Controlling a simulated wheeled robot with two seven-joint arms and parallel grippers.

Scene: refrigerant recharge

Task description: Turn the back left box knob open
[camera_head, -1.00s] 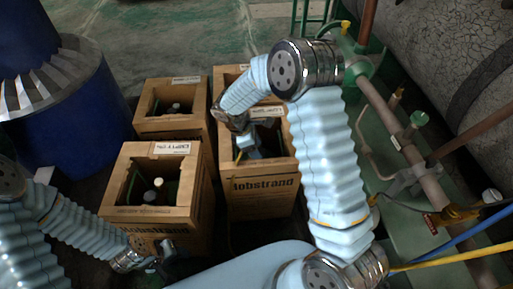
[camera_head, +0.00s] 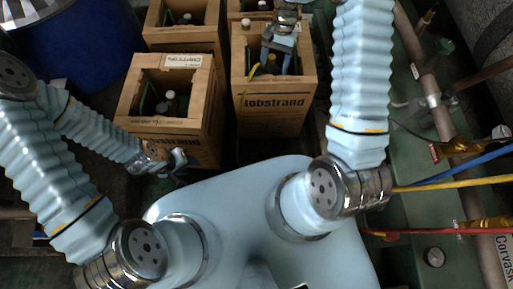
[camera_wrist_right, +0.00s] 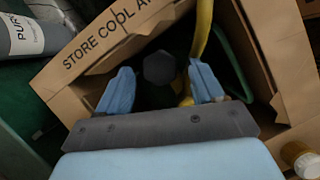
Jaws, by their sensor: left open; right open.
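The back left cardboard box (camera_head: 184,37) stands at the top of the head view, with a small pale bottle top (camera_head: 187,18) inside; its knob is not clear. My right gripper (camera_head: 278,58) is not over that box but reaches down into the front right box (camera_head: 271,104). In the right wrist view its open blue fingers (camera_wrist_right: 162,90) are on either side of a dark round knob (camera_wrist_right: 159,68), with gaps showing. My left gripper (camera_head: 180,163) is open and empty, low beside the front left box (camera_head: 166,132).
A yellow hose (camera_wrist_right: 203,35) and a green hose (camera_wrist_right: 236,60) run close to the right fingers. A back right box (camera_head: 250,8) stands behind the front right one. A blue drum (camera_head: 88,55) is at upper left, and green pipework (camera_head: 415,140) at right.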

